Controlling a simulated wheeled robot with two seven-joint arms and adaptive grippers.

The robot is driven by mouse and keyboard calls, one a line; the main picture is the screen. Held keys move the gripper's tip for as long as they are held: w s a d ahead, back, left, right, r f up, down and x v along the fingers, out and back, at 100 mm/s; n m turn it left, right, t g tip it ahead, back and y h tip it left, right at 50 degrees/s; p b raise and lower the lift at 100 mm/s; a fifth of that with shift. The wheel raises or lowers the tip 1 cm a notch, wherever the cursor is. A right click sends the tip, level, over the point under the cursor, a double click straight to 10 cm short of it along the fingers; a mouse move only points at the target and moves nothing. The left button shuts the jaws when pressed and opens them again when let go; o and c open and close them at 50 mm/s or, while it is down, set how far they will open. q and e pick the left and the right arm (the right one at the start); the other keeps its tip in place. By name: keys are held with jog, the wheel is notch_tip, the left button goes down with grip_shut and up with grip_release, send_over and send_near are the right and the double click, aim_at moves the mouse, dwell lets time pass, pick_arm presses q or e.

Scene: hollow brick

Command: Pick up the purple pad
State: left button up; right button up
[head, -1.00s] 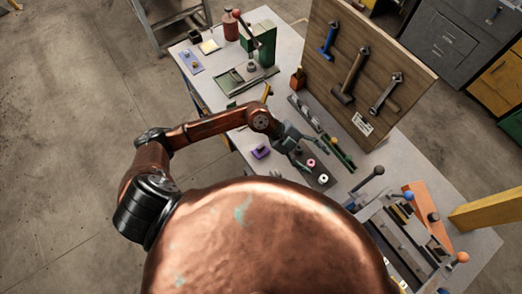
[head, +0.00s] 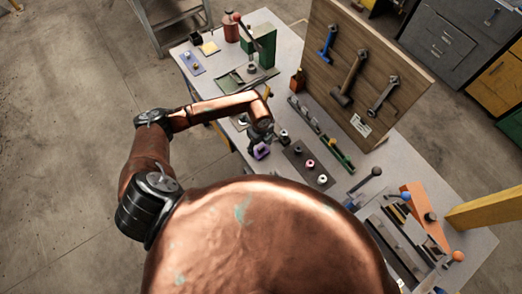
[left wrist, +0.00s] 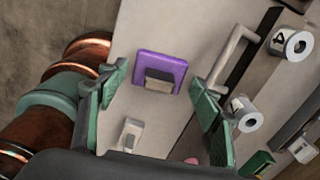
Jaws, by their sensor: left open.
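The purple pad (left wrist: 160,72) is a square plate with a grey block on its face, lying on the pale tabletop near its edge. In the left wrist view it sits between and beyond the two green-lined fingers of my left gripper (left wrist: 155,100), which is open and empty. In the head view the purple pad (head: 261,152) shows just below my left gripper (head: 261,142), partly hidden by it. I cannot tell the exact height of the fingers above the pad. My right gripper is not in view.
A dark plate with several round pegs (head: 309,165) lies right of the pad. A wooden tool board (head: 352,75) stands behind, with hammers and a wrench. A green press (head: 262,50) stands at the far end. An orange-handled fixture (head: 425,215) is at the right.

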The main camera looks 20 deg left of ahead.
pick_arm(q)
jog(key=shift+f, duration=0.65)
jog(key=shift+c, duration=0.5)
jog(key=c, duration=0.5)
jog(key=shift+s, duration=0.1)
jog(key=c, duration=1)
jog(key=shift+o, duration=0.2)
